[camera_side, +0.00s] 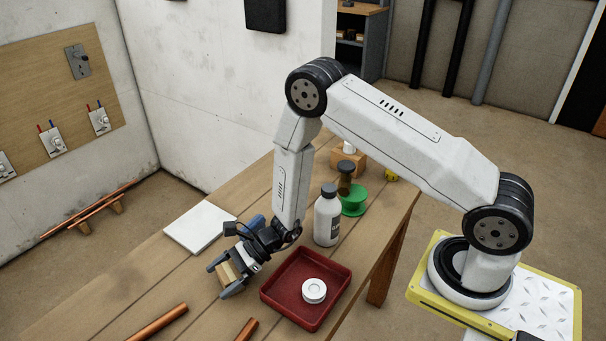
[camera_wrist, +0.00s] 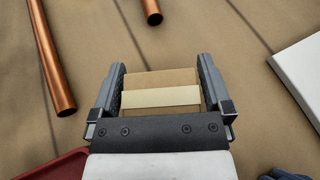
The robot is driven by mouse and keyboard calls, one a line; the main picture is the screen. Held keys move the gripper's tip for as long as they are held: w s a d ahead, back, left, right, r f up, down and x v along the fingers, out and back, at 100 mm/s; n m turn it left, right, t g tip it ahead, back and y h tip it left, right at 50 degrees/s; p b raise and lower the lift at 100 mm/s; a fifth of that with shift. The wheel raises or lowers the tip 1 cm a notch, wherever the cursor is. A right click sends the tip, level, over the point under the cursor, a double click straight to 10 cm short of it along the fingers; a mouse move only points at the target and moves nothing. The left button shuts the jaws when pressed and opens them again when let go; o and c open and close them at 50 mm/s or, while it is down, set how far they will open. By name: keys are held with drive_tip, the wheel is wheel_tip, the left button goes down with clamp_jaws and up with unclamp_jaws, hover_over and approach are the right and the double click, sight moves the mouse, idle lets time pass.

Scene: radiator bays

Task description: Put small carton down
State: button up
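The small carton (camera_side: 229,272) is a brown cardboard box with a pale tape band. It sits between the fingers of my gripper (camera_side: 222,280), low over the wooden table (camera_side: 140,285) and left of the red tray. In the wrist view the carton (camera_wrist: 160,79) fills the space between the two fingers, with both fingers against its sides, so my gripper is shut on it. I cannot tell whether the carton's underside touches the table. Its lower sides are hidden by the fingers.
A red tray (camera_side: 271,291) holds a white roll (camera_side: 314,290). A white bottle (camera_side: 327,218), green spool (camera_side: 353,201) and brown bottle (camera_side: 345,178) stand behind. A white panel (camera_side: 199,227) lies left. Copper pipes (camera_side: 158,322) lie in front. Bare table is around the carton.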

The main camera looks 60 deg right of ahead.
sight(228, 271)
drive_tip(key=shift+r, duration=0.1)
drive_tip(key=shift+d+r, duration=0.1)
drive_tip(key=v, duration=0.5)
wheel_tip(228, 271, up, 7)
idle(0.6)
idle(0.5)
